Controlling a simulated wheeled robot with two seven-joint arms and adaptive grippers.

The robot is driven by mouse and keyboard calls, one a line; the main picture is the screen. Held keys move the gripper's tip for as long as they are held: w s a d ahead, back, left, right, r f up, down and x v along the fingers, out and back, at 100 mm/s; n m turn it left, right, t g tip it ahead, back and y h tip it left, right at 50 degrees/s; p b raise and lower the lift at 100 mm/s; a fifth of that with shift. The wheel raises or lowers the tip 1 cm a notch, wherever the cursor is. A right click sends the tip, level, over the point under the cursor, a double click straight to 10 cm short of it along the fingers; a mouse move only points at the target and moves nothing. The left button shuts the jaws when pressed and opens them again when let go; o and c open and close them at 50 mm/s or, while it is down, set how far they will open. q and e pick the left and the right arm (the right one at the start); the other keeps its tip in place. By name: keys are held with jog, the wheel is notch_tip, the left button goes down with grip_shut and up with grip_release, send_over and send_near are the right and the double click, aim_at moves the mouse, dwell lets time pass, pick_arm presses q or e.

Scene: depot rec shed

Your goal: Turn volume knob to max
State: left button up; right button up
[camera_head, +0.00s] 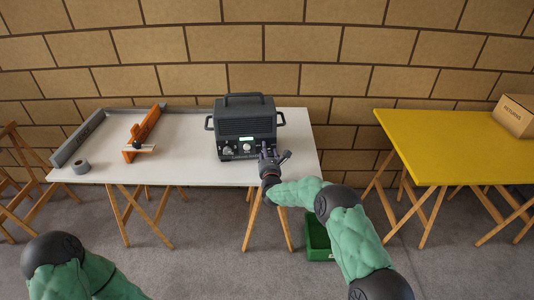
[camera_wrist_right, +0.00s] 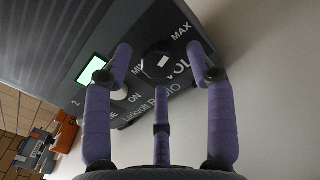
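The dark radio (camera_head: 245,122) stands upright on the white table, with a lit green display and pale knobs low on its front. In the wrist view the dark volume knob (camera_wrist_right: 157,66), with a white mark on its face, sits by the VOL label (camera_wrist_right: 178,68), between MIN and MAX. My right gripper (camera_head: 268,151) is at the radio's lower right front. In the wrist view its purple fingers (camera_wrist_right: 160,54) are spread around the knob, with gaps at the sides; contact cannot be told. My left arm shows at lower left; its gripper is out of view.
A green crate (camera_head: 318,240) sits on the floor. A yellow table (camera_head: 455,150) with a cardboard box (camera_head: 515,116) stands right.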

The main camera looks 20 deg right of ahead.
jog(key=shift+s, duration=0.1)
jog(key=s+a, duration=0.2)
jog(key=s, duration=0.9)
jog(key=shift+s, duration=0.3)
